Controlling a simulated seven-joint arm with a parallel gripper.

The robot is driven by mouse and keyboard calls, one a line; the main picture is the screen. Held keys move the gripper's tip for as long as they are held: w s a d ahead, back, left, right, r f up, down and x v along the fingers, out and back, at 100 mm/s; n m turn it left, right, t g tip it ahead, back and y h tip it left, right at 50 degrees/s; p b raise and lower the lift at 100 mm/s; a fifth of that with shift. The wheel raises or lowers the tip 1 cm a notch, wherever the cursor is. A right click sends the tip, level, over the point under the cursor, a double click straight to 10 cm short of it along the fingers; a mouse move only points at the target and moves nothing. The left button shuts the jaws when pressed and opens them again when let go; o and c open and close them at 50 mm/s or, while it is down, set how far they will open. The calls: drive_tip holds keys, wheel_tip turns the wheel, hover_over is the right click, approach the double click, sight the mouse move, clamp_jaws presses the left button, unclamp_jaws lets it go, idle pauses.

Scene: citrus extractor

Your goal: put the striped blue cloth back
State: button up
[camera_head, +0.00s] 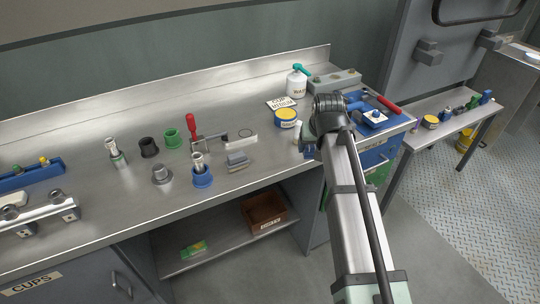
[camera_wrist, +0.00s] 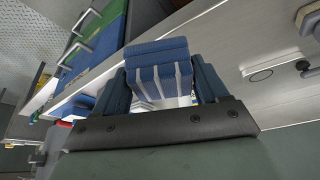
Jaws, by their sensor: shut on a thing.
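The striped blue cloth (camera_wrist: 157,74) is folded into a pad, blue with pale stripes. In the wrist view it sits between the two dark blue fingers of my gripper (camera_wrist: 163,84), which is shut on it. The steel bench top lies beyond the cloth; I cannot tell how far it is above the bench.
A yellow-and-blue tin (camera_head: 286,118), a white spray bottle (camera_head: 297,82) and a small sign (camera_head: 281,103) stand left of my wrist. A blue tray with a red-handled tool (camera_head: 388,104) is to the right. Cups and a red-handled clamp (camera_head: 191,126) stand mid-bench. The back-left bench is clear.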

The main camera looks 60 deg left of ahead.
drive_tip(key=s+a+r+n+g, duration=0.1)
drive_tip(key=s+a+r+n, duration=0.3)
drive_tip(key=s+a, duration=0.5)
drive_tip(key=shift+a+n+g+y, duration=0.3)
drive_tip(key=shift+a+n+g, duration=0.15)
drive_tip(key=shift+a, duration=0.8)
drive_tip(key=shift+s+r, duration=0.1)
drive_tip(key=shift+f, duration=4.85)
drive_tip(key=shift+f, duration=0.25)
